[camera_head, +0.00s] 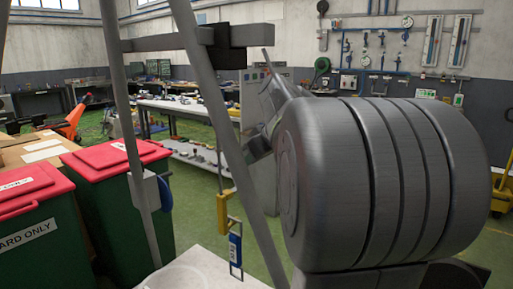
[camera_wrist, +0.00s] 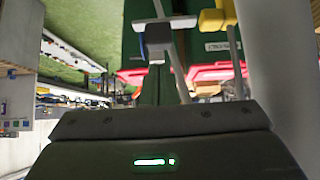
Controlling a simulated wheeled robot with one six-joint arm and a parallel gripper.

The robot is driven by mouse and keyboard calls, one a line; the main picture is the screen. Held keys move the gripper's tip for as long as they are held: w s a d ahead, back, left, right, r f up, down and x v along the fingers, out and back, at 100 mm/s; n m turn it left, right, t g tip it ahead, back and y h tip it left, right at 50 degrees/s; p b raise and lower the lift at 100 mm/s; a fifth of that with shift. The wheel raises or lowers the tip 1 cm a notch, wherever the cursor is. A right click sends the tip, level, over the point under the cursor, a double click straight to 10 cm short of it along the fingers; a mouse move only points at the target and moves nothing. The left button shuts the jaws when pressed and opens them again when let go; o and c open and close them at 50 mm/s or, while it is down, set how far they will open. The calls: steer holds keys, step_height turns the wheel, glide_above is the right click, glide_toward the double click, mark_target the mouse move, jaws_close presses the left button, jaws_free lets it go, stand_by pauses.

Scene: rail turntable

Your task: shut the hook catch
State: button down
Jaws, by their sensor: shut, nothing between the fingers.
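A pale box with a blue end (camera_head: 152,191) is on the other post, to the left and apart from the yellow fitting. I cannot tell which part is the hook of the catch. My gripper (camera_wrist: 160,122) fills the bottom of the wrist view, shut and empty, apart from both in the picture. My arm hides it in the head view.
Green bins with red lids (camera_head: 110,155) stand at the left behind the posts. A grey bar with a black block (camera_head: 224,46) crosses the top. A workbench (camera_head: 190,107) stands farther back. Green floor lies open beyond the posts.

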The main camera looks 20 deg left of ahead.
steer(key=shift+f, duration=0.75)
